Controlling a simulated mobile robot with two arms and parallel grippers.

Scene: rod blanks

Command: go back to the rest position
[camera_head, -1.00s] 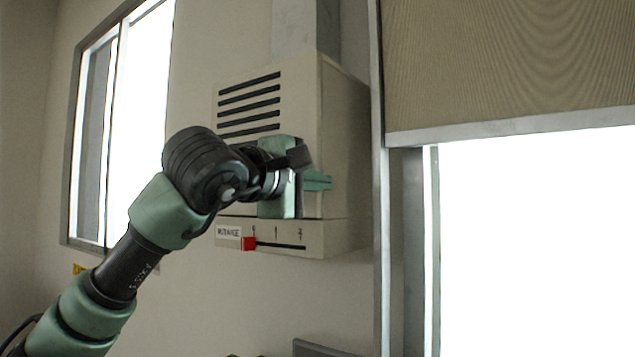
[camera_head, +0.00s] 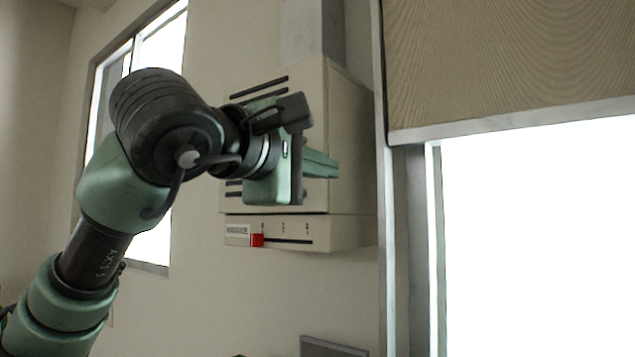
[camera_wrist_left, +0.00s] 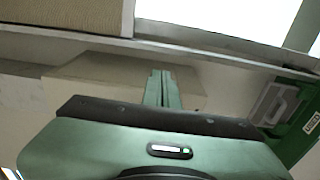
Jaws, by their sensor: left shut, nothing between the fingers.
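My left gripper (camera_head: 321,164) is in the middle of the head view, in front of the beige wall unit. Its green fingers are shut with nothing between them and point to the right. The left wrist view also shows the shut fingers (camera_wrist_left: 162,88), reaching up from the gripper body. My left arm comes in from the lower left and hides part of the window. My right gripper is not in either view.
The beige wall unit (camera_head: 345,150) has dark vent slots and, below, a slider strip with a red knob (camera_head: 257,240) at its left end. A window (camera_head: 160,45) is at left. A metal-framed opening (camera_head: 398,240) with a tan blind (camera_head: 510,60) is at right.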

